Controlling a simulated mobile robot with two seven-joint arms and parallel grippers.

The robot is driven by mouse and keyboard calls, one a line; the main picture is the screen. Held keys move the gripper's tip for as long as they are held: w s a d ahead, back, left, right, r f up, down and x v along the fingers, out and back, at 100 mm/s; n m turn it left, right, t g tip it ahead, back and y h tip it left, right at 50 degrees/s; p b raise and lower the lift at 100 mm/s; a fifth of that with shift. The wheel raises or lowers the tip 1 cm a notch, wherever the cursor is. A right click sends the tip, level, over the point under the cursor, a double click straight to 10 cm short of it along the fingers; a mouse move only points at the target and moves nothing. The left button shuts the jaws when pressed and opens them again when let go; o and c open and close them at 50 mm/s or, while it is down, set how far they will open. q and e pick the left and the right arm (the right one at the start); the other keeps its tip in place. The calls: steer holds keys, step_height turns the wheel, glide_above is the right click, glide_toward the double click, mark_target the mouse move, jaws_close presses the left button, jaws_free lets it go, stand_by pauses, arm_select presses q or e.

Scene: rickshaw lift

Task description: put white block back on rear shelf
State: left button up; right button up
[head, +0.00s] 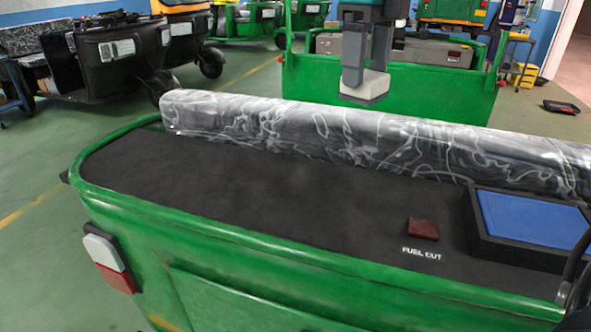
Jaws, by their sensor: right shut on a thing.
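The white block (366,84) is a small off-white piece with a dark underside. My right gripper (365,72) comes down from the top centre and is shut on it, one finger on each side. The block is held in the air and appears above the plastic-wrapped seat back (330,130); the exact gap cannot be told. The rear shelf (250,185) is the flat black deck of the green rickshaw, in front of the wrapped seat back in the picture.
On the shelf's right side are a dark red block (423,229) by the "FUEL CUT" label and a black tray (482,243) with a blue inside. A green rim (200,225) edges the shelf. The shelf's left and middle are clear. Other rickshaws (110,55) stand behind.

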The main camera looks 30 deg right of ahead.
steer(key=shift+f+b, duration=0.7)
steer(key=shift+f, duration=9.3)
steer(key=o, duration=0.9)
steer(key=shift+o, duration=0.2)
